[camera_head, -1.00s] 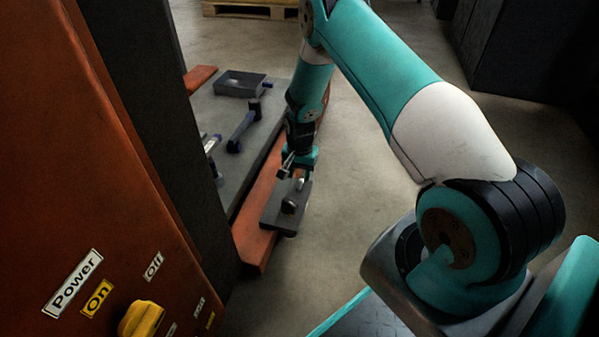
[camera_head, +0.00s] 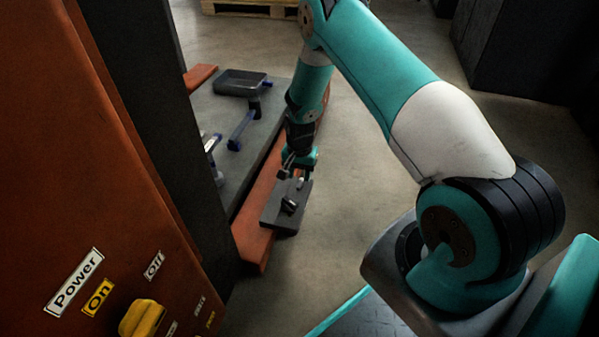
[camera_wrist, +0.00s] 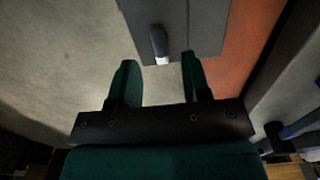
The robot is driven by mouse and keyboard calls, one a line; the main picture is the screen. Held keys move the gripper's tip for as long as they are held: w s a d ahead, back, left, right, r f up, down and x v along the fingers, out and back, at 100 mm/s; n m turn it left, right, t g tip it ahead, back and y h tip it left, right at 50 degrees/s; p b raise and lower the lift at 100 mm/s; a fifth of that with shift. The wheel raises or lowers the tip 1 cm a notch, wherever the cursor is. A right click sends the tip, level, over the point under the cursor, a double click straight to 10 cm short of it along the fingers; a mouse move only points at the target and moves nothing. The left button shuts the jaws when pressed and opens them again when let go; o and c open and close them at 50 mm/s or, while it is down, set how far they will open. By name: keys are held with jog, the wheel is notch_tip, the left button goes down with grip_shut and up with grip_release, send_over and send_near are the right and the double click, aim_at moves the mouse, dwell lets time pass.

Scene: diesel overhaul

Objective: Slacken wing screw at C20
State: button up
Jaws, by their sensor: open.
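A small dark grey plate (camera_head: 273,215) projects from the orange rail in the head view. A dark wing-like piece (camera_head: 290,206) stands on it, and a small pale piece (camera_head: 301,184) shows nearer my gripper. My gripper (camera_head: 297,168) points down at the plate's far end. In the wrist view, my gripper (camera_wrist: 158,61) is open, with its green fingers apart. A dark screw-like piece with a pale end (camera_wrist: 159,43) lies on the grey plate (camera_wrist: 205,25), its pale end between the fingertips. I see no finger contact. I cannot read a C20 label.
An orange cabinet (camera_head: 60,150) with a yellow knob (camera_head: 142,318) fills the left. Beyond the orange rail (camera_head: 250,245), a grey bench (camera_head: 207,105) holds a dark tray (camera_head: 241,83) and blue-ended parts (camera_head: 240,130). Floor right of the plate is clear.

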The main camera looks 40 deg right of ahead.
aim_at(300, 182)
jog(key=shift+f, duration=0.15)
jog(key=shift+f+b, duration=1)
jog(key=shift+f, duration=0.8)
grip_shut()
jog(key=shift+r+n+p, duration=0.15)
jog(key=shift+n+p, duration=0.35)
jog(key=shift+n, duration=0.4)
jog(key=n, duration=0.3)
jog(key=shift+p, duration=0.3)
jog(key=shift+n+p, duration=0.35)
jog(key=shift+n, duration=0.45)
jog(key=n, duration=0.3)
jog(key=shift+p, duration=0.3)
